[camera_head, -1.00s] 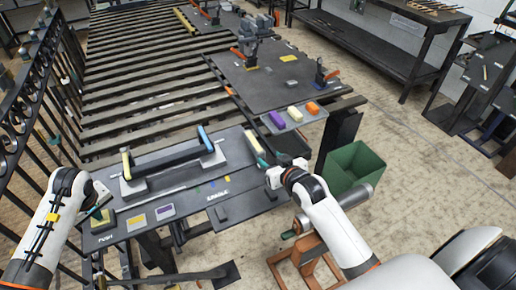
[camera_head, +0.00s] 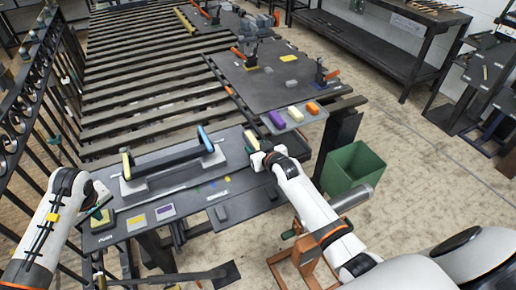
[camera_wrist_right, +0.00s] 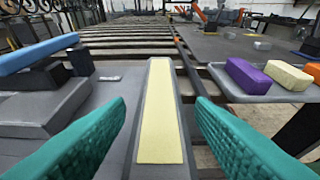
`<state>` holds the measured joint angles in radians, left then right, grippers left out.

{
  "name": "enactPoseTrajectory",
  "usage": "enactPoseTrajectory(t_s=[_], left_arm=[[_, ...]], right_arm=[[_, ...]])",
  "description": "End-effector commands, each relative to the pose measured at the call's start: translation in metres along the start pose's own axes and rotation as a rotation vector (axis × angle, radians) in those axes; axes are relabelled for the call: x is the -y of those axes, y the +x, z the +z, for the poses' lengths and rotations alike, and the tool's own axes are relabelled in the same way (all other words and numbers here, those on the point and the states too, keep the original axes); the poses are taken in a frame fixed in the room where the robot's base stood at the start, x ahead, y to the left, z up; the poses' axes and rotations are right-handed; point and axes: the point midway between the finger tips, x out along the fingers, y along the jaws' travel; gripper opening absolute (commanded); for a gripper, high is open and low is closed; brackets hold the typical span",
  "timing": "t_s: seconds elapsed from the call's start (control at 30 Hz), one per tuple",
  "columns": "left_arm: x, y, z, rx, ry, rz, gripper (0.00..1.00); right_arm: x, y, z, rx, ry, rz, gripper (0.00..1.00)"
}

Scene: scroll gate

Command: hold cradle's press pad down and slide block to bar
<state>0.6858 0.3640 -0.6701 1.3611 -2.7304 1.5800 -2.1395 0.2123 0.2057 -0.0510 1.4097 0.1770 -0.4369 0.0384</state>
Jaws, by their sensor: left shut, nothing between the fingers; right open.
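The cradle (camera_head: 172,178) is a dark grey fixture on the near table, with a long bar (camera_head: 165,157) between a yellow end (camera_head: 127,165) and a blue end (camera_head: 205,139). A long pale yellow block (camera_head: 251,140) lies at its right; in the right wrist view the block (camera_wrist_right: 160,115) runs straight ahead. My right gripper (camera_head: 262,157) is open, its teal fingers (camera_wrist_right: 160,130) apart on either side of the block's near part. My left gripper (camera_head: 98,209) is shut and empty, at a yellowish pad (camera_head: 101,222) at the table's left corner. Contact there is unclear.
A grey tray (camera_head: 311,118) behind the block holds a purple block (camera_head: 277,119), a yellow one (camera_head: 295,114) and an orange one (camera_head: 312,108). A green bin (camera_head: 353,170) stands on the floor at right. Iron railings (camera_head: 40,80) rise at left.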

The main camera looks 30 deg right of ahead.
Motion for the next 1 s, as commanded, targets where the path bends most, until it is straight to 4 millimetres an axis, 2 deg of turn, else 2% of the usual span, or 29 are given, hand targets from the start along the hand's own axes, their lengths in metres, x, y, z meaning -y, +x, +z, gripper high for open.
enactPoseTrajectory(t_s=[0.07, 0.1, 0.3, 0.4, 0.53, 0.63, 1.0], left_arm=[[-0.001, 0.002, -0.002, -0.005, 0.001, 0.003, 0.00], [-0.001, 0.002, -0.002, -0.005, 0.001, 0.003, 0.00], [-0.001, 0.002, -0.002, -0.005, 0.001, 0.004, 0.00], [-0.001, 0.002, -0.002, -0.005, 0.001, 0.004, 0.00], [-0.001, 0.002, -0.002, -0.005, 0.001, 0.004, 0.00], [-0.001, 0.002, -0.002, -0.005, 0.001, 0.004, 0.00], [-0.001, 0.002, -0.002, -0.005, 0.002, 0.003, 0.00]], right_arm=[[0.000, 0.000, 0.000, 0.000, 0.000, 0.000, 0.49], [0.000, 0.000, 0.000, 0.000, 0.000, 0.000, 0.46], [0.000, 0.000, 0.000, 0.000, 0.000, 0.000, 0.13], [0.000, 0.000, 0.000, 0.000, 0.000, 0.000, 0.00], [0.000, 0.000, 0.000, 0.000, 0.000, 0.000, 0.00], [-0.010, 0.000, -0.001, -0.001, 0.001, 0.001, 0.00], [-0.096, 0.000, -0.001, -0.001, 0.005, 0.003, 0.00]])
